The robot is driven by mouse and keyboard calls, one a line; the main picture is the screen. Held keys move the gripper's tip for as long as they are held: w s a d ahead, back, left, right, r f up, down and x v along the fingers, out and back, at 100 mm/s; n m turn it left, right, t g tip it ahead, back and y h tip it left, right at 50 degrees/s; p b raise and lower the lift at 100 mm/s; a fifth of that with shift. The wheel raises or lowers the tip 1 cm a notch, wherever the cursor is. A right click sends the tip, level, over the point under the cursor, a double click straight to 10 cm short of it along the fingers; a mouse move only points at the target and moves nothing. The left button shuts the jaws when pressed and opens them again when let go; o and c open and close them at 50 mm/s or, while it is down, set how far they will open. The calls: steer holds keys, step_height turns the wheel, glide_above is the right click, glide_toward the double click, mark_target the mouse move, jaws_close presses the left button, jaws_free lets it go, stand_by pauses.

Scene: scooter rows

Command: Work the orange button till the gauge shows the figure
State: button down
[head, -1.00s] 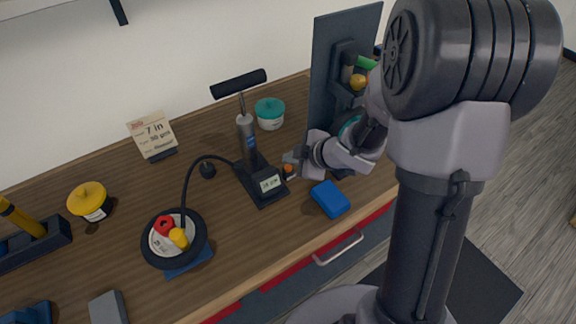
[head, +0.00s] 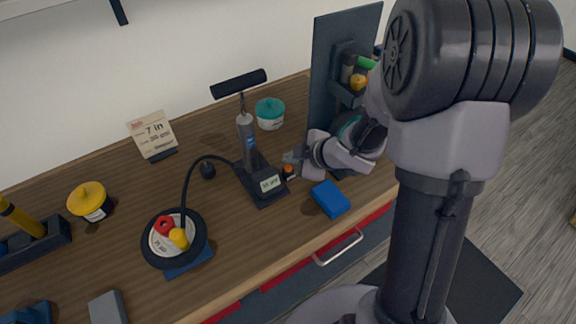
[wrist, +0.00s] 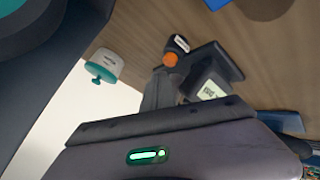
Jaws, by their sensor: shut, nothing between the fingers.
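The orange button (head: 288,169) sits on a small dark mount beside the base of a grey floor pump (head: 246,140). It also shows in the wrist view (wrist: 170,60). The gauge (head: 270,184) is a pale display on the pump base, with small figures ending in psi; I cannot read the number surely. In the wrist view the gauge (wrist: 211,90) is tilted and partly cut off by my gripper body. My gripper (head: 290,157) is shut and empty, its tips close above the button; contact is not clear. A card (head: 153,135) shows "7 in" and smaller lines.
A blue block (head: 330,199) lies just right of the pump. A black hose runs to a wheel (head: 149,249) holding red and yellow pieces. A teal-lidded tub (head: 270,113) and a yellow-lidded tub (head: 90,201) stand behind and left. A dark upright panel (head: 324,70) is beside my arm.

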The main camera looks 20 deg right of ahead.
mark_target(291, 169)
steer(key=shift+f, duration=0.45)
steer(key=shift+f+b, duration=0.4)
steer(key=shift+b, duration=0.25)
steer(key=shift+r, duration=0.1)
stand_by(1.6)
steer(key=shift+r+p, duration=0.8)
steer(key=shift+p, duration=0.15)
step_height(291, 169, up, 5)
steer(key=p, duration=0.5)
steer(key=shift+r, duration=0.1)
